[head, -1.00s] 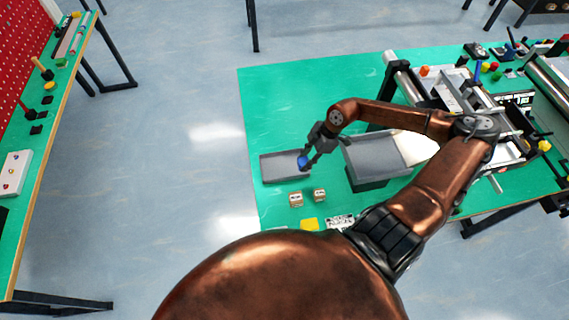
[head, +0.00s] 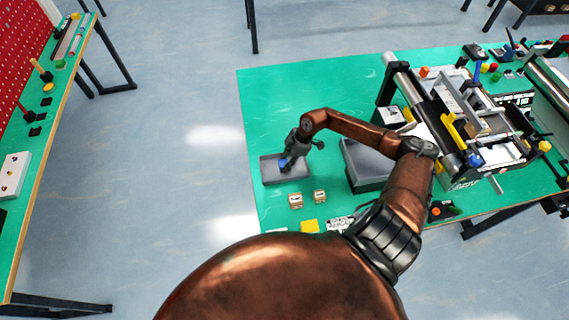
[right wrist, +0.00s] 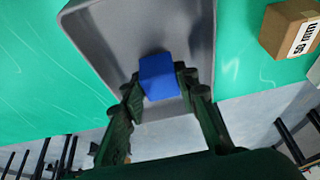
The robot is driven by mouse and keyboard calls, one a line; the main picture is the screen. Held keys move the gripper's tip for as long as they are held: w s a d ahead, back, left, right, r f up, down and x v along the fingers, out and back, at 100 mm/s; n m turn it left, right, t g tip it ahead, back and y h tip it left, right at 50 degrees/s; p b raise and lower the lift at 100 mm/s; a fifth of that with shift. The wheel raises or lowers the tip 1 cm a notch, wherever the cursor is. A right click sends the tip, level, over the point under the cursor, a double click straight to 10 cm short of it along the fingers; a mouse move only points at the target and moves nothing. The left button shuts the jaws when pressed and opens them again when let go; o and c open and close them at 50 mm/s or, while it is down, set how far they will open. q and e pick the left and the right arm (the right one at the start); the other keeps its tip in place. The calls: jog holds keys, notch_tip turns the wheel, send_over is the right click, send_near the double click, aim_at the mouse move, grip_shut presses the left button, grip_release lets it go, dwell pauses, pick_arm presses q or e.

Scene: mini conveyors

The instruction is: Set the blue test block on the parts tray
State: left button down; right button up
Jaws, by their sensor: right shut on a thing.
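The blue test block (head: 283,163) is between the fingertips of my right gripper (head: 288,163), over the grey parts tray (head: 299,176) at the table's left edge. In the right wrist view the block (right wrist: 159,76) sits between the two dark fingers of the gripper (right wrist: 158,92), with the tray (right wrist: 100,35) behind and around it. The gripper is shut on the block. I cannot tell whether the block's underside touches the tray floor. My left gripper is not in view.
Two small cardboard boxes (head: 296,200) and a yellow piece (head: 309,226) lie in front of the tray. A larger grey bin (head: 366,170) stands to its right. The conveyor frame (head: 470,120) fills the table's right part. The green tabletop (head: 290,105) behind the tray is clear.

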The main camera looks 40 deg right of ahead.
jog(key=shift+f, duration=0.25)
jog(key=o, duration=1.1)
jog(key=shift+f, duration=0.1)
jog(key=shift+o, duration=0.2)
jog(key=v, duration=1.2)
jog(key=shift+s, duration=0.1)
